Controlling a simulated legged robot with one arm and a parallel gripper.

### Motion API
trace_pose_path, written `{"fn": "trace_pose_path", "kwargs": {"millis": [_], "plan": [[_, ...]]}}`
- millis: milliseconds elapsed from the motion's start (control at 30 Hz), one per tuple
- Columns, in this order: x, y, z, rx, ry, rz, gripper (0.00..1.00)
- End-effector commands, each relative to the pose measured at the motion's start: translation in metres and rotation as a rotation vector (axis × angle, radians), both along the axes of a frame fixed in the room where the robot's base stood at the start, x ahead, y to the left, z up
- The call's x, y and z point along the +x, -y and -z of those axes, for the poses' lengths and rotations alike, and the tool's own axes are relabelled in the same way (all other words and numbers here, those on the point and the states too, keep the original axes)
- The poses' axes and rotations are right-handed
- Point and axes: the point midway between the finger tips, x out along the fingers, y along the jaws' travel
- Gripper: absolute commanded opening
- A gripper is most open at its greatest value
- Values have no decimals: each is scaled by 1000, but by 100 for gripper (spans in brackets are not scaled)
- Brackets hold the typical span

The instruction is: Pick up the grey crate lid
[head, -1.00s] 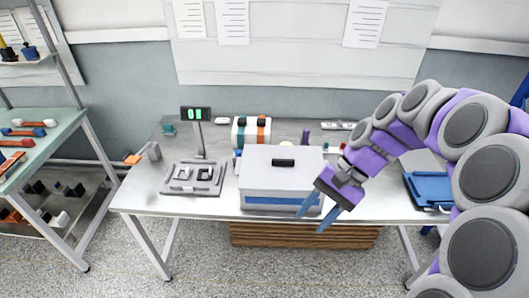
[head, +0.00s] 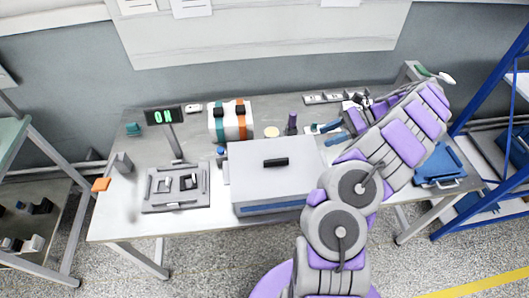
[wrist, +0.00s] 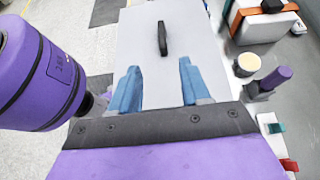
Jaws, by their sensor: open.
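The grey crate lid (head: 250,180) lies flat on a crate with a blue band (head: 275,208) at the middle of the table. A black handle (head: 276,161) stands on top of the lid. My gripper (head: 325,133) is at the right of the lid, near its back right corner, with its blue fingers pointing left. In the wrist view my gripper (wrist: 158,88) is open with nothing between the fingers. The lid (wrist: 138,42) and its black handle (wrist: 163,38) show beyond the fingertips, and the fingers overlap the lid's near part in the picture.
A purple bottle (head: 292,124) and a cream round piece (head: 271,132) stand behind the crate. A striped case (head: 231,121) and a green display (head: 164,116) are at the back. A grey tray (head: 176,203) lies left, a blue box (head: 440,165) right. Blue shelving (head: 490,90) stands far right.

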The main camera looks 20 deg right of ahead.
Motion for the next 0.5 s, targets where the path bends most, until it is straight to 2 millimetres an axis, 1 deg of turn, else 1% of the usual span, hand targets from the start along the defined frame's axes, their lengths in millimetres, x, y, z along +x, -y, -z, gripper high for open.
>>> {"fn": "trace_pose_path", "kwargs": {"millis": [67,167,433,500], "plan": [[-3,4,2,2,-12,19,47],[-3,1,6,2,-16,26,47],[7,-24,24,7,-15,24,47],[9,-34,29,11,-16,22,47]]}}
